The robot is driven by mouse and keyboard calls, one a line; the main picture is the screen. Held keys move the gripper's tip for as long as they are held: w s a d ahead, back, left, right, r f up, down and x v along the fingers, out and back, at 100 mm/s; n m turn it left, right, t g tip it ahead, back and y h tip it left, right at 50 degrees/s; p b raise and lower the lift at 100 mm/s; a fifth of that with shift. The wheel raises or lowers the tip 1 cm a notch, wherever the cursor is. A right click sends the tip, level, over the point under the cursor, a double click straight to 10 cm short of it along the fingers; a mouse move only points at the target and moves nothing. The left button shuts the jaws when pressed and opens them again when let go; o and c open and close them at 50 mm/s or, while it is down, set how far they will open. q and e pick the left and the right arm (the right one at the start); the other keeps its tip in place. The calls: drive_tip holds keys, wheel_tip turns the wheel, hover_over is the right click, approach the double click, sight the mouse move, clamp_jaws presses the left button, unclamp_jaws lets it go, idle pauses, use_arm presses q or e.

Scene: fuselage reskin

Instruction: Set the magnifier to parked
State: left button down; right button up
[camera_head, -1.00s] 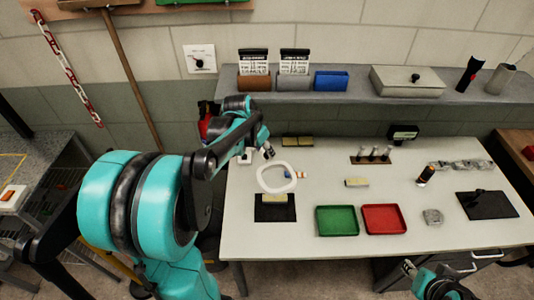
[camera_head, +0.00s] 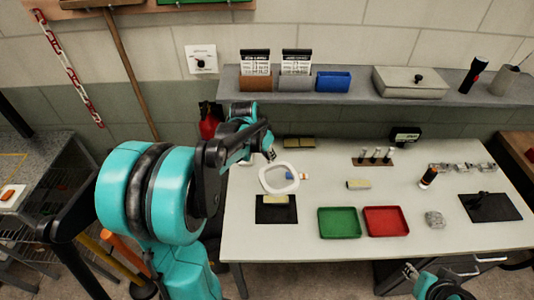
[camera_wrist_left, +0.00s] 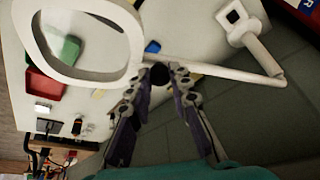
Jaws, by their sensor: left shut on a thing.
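The magnifier is a white ring (camera_head: 262,183) on a white arm, held above the left part of the worktable. In the left wrist view its ring (camera_wrist_left: 48,62) fills the upper left, and its rod (camera_wrist_left: 225,71) runs right to a joint beside a white base post (camera_wrist_left: 245,30). My left gripper (camera_head: 270,154) is at the ring's far edge. In the left wrist view its fingertips (camera_wrist_left: 160,76) are shut on the magnifier at a dark knob where ring and rod meet. My right gripper (camera_head: 410,270) is low at the right, off the table's front edge; its jaw opening is too small to judge.
Below the ring lies a black mat (camera_head: 267,214) with a tan block. A green tray (camera_head: 339,236) and a red tray (camera_head: 387,235) stand to its right. A shelf (camera_head: 350,93) with bins runs along the back. The table's front strip is clear.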

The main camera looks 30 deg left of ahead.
use_arm(q)
drive_tip(key=w+d+n+y, duration=0.1)
drive_tip(key=w+d+n, duration=0.1)
drive_tip(key=w, duration=0.4)
drive_tip(key=w+d+n+y, duration=0.1)
drive_tip(key=w+d+n, duration=0.2)
drive_tip(key=w, duration=0.4)
drive_tip(key=shift+n+g, duration=0.3)
drive_tip(key=shift+n, duration=0.3)
drive_tip(key=c, duration=1.4)
unclamp_jaws()
drive_tip(key=shift+d+r, duration=0.1)
drive_tip(key=v, duration=1.1)
drive_tip(key=shift+s+d+r, duration=0.2)
drive_tip(key=shift+d+r, duration=0.05)
drive_tip(key=shift+r, duration=0.05)
